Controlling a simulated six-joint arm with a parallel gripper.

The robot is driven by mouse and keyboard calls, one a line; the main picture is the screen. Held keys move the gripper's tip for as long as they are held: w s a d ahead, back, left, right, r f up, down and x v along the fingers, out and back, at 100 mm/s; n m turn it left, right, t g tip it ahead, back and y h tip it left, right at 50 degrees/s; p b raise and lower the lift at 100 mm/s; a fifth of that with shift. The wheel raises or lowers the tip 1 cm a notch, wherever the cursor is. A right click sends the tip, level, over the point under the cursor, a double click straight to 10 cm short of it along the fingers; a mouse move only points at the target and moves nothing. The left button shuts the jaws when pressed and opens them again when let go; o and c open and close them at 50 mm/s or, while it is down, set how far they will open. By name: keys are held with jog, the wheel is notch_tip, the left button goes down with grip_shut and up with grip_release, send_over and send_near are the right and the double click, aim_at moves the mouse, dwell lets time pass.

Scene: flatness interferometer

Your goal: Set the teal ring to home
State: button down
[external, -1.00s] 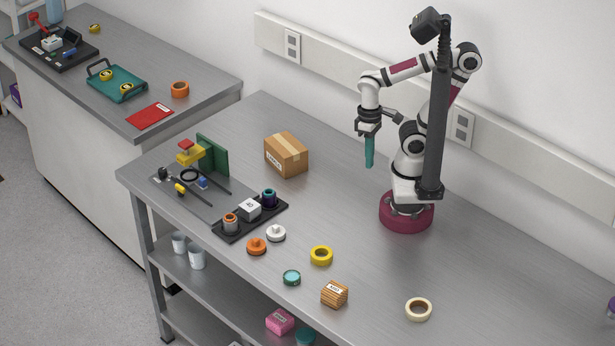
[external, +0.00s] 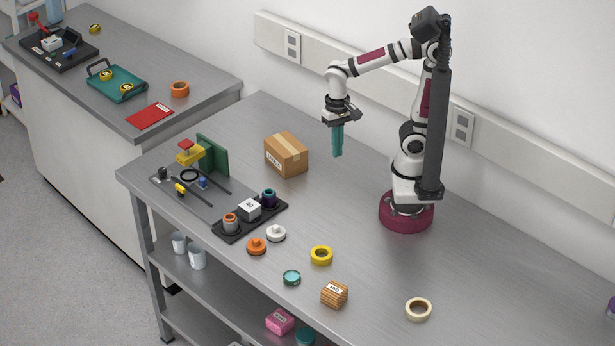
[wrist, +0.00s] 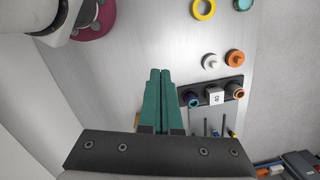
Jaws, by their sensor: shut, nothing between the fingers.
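A dark cylinder with a teal ring (external: 269,196) around it stands at the far right end of a black tray (external: 237,236). In the wrist view the teal-ringed cylinder (wrist: 193,101) is right of my fingertips, and its markings are too small to read. A low teal round piece (external: 292,279) lies apart near the bench's front edge; I cannot tell which of the two the task calls the teal ring. My gripper (external: 337,155) has teal fingers pointing down. It is shut and empty, high above the bench, right of the cardboard box and away from the tray.
A white block (external: 250,208) and an orange-topped cylinder (external: 230,222) share the tray. A cardboard box (external: 286,155) stands behind it. An orange piece (external: 257,246), a white piece (external: 276,233) and a yellow ring (external: 321,255) lie in front. The bench's right middle is clear.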

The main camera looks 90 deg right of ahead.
jog(key=w+d+f+m, duration=0.1)
jog(key=w+d+m, duration=0.2)
jog(key=w+m, duration=0.65)
jog(key=m+h, duration=0.1)
jog(key=m, duration=0.4)
send_over(269, 193)
notch_tip(269, 193, down, 3)
jog(key=shift+f, duration=0.2)
notch_tip(269, 193, down, 14)
jog(key=shift+r, duration=0.1)
